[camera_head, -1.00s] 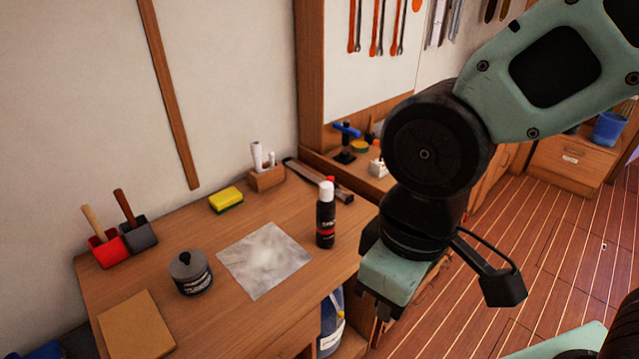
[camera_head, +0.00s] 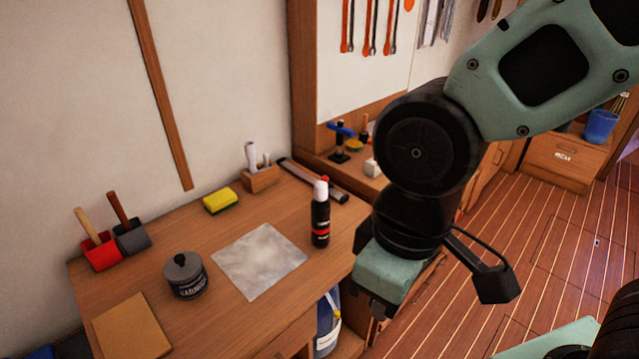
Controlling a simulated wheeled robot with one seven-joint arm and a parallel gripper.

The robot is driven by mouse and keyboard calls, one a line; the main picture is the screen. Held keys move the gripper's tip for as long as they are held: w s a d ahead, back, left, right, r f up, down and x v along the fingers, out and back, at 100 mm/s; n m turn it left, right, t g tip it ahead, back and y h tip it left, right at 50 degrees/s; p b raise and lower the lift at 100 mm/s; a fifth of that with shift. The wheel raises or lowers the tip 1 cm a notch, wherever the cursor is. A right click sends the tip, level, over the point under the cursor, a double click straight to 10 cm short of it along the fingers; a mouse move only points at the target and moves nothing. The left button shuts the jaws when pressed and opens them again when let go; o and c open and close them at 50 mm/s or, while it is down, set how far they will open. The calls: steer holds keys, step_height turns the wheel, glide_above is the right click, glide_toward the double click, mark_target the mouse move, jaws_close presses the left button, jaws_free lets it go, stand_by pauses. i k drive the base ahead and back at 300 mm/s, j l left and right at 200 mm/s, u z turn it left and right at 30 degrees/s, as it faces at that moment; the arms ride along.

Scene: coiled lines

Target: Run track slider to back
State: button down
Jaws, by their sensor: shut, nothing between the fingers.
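A long dark grey track (camera_head: 296,171) lies at the back right of the wooden desk, running from the back toward the front right. A small red piece (camera_head: 325,178) shows just above the white cap of a black bottle, near the track. I cannot tell whether it is the slider or part of the bottle. The bottle hides part of the track. My gripper (camera_head: 377,309) hangs off the desk's right edge, pointing down, shut and empty. It is apart from the track, nearer to me and to its right.
The black bottle (camera_head: 320,215) stands in front of the track. A pen holder (camera_head: 261,179), yellow sponge (camera_head: 220,201), grey cloth (camera_head: 262,264), dark tin (camera_head: 185,278) and brown pad (camera_head: 134,333) are on the desk. The floor (camera_head: 540,225) right of my arm is clear.

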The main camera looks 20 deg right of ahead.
mark_target(325, 178)
steer(key=i+u, duration=0.5)
steer(key=u, duration=0.25)
